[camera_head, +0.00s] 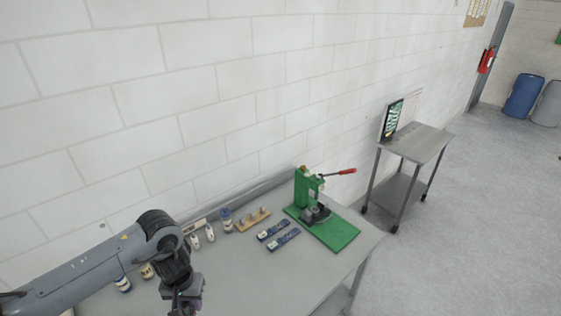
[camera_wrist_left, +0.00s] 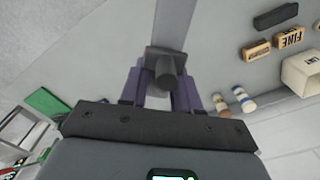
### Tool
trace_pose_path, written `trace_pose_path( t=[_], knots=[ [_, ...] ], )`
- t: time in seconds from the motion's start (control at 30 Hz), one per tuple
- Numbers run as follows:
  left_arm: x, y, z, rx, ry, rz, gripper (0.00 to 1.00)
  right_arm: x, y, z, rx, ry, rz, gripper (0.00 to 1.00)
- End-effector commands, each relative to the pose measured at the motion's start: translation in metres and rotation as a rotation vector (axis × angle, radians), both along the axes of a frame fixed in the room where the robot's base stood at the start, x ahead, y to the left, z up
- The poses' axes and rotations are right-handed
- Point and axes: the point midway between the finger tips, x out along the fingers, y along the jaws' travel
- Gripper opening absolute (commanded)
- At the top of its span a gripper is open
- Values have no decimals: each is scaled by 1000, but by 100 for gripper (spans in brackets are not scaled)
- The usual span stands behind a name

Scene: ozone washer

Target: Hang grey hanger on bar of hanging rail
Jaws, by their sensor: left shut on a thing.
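My left gripper (camera_head: 183,296) is at the bottom left of the head view, over the near part of the workbench. I see no hanging rail or bar in either view. My right gripper is out of view.
The grey workbench (camera_head: 240,277) holds a green press (camera_head: 308,195) with a red handle, two blue tools (camera_head: 279,235), a wooden block (camera_head: 253,220) and small bottles. A grey cart (camera_head: 421,145) stands farther right. A white block wall runs behind.

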Motion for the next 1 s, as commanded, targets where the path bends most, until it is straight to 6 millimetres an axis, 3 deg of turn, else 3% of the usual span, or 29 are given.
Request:
trace_pose_path(
  t=[0.33, 1.0],
  knots=[
    [-1, -28, 4, 0, -1, -37, 0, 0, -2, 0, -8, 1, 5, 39],
    [-1, -29, 3, -1, -1, -40, 0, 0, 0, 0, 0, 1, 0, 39]
  ],
)
